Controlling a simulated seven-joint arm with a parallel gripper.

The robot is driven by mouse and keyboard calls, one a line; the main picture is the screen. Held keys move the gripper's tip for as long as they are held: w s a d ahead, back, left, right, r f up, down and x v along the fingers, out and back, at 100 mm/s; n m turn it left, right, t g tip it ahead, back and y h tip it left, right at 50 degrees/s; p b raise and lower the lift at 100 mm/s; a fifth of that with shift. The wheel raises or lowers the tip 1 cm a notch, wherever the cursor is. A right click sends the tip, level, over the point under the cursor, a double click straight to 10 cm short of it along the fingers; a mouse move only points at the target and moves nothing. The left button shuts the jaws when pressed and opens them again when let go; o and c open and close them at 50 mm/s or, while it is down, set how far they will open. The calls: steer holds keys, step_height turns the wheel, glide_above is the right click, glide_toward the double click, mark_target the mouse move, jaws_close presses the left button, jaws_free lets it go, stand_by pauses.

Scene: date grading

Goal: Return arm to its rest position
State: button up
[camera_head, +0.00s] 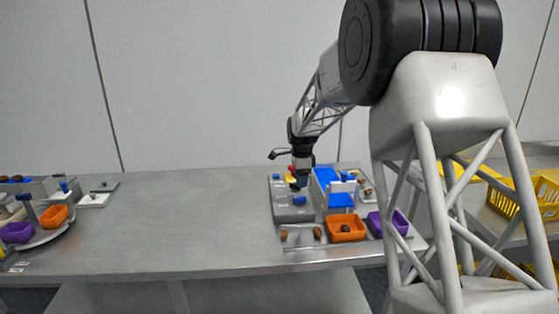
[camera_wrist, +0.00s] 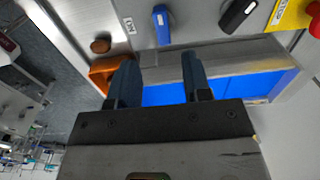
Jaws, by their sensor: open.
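My gripper (camera_head: 302,176) is above the grading station on the right part of the table, pointing down. In the wrist view its two dark fingers (camera_wrist: 156,80) are apart with nothing between them. Brown dates (camera_head: 284,235) lie on the tray left of the orange bin.
The middle of the table (camera_head: 190,230) is clear. Yellow crates (camera_head: 505,201) stand at the right behind my arm. In the wrist view a red button (camera_wrist: 314,28) shows at the upper right.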

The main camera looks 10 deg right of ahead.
steer(key=s+r+n+t, duration=0.1)
steer(key=s+r+n, duration=0.5)
steer(key=s, duration=0.9)
steer(key=s+r+n, duration=0.3)
steer(key=s+r, duration=0.4)
steer(key=s, duration=0.8)
steer(key=s+f+n+t, duration=0.1)
steer(key=s+f+n, duration=0.2)
steer(key=s, duration=2.2)
steer(key=shift+s+d+f+n+t, duration=0.15)
steer(key=shift+s+d+n+t, duration=0.25)
steer(key=shift+n, duration=2.5)
steer(key=shift+w, duration=0.1)
